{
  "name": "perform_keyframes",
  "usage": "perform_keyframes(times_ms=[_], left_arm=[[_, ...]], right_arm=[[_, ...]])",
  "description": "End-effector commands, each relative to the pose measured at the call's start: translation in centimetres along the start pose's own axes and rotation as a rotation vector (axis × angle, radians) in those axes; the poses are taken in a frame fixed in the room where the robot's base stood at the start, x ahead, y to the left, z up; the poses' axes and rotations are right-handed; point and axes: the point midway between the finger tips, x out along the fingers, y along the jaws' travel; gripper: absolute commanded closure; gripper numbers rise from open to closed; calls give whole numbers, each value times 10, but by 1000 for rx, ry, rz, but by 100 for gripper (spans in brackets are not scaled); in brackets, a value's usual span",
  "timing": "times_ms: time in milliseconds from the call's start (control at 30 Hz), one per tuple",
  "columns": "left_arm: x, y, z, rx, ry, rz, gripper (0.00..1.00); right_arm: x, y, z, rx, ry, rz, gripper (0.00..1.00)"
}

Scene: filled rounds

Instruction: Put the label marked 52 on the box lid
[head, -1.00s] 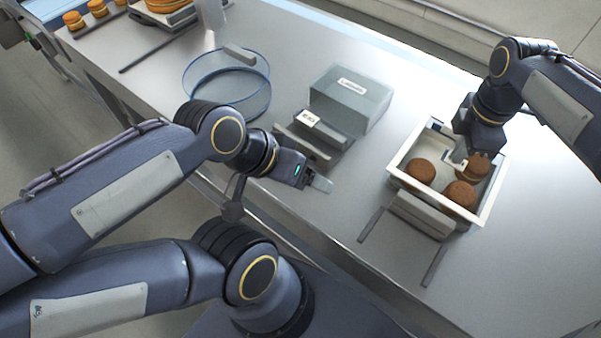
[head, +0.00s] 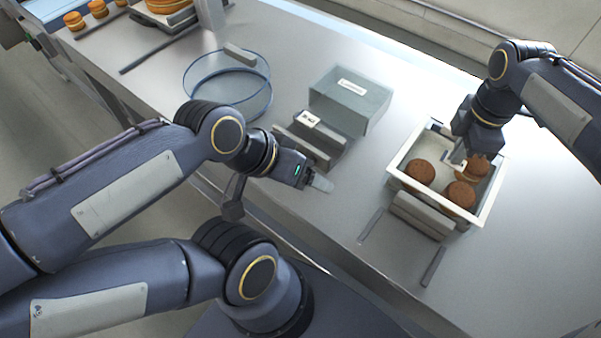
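A grey see-through box (head: 338,110) stands on the metal table, with a pale printed label (head: 352,86) on its top. Left of it, a small white label (head: 308,118) with dark marks too small to read lies on a low grey block. My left gripper (head: 320,184) is above the table in front of that block, seen side-on; I see nothing held, and its opening cannot be told. My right gripper (head: 458,163) reaches down into a white tray (head: 400,160), beside a filled round (head: 472,170). Whether its fingers hold this round is unclear.
Two more brown rounds (head: 421,173) lie in the tray. A clear round container (head: 228,100) stands left of the box. Thin grey bars (head: 433,267) lie before the tray. More rounds (head: 98,9) are at the far left. The table right of the tray is clear.

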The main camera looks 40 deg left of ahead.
Motion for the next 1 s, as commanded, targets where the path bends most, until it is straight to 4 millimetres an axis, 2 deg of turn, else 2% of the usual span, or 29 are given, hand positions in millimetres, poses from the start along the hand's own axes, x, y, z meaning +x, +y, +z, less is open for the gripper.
perform_keyframes(times_ms=[433, 1000], left_arm=[[-2, 1, -1, 0, 0, 0, 26], [-32, 15, -16, 0, 0, 0, 26]], right_arm=[[0, -1, 0, 0, -1, -5, 100], [-41, 0, 0, 0, -1, -1, 100]])
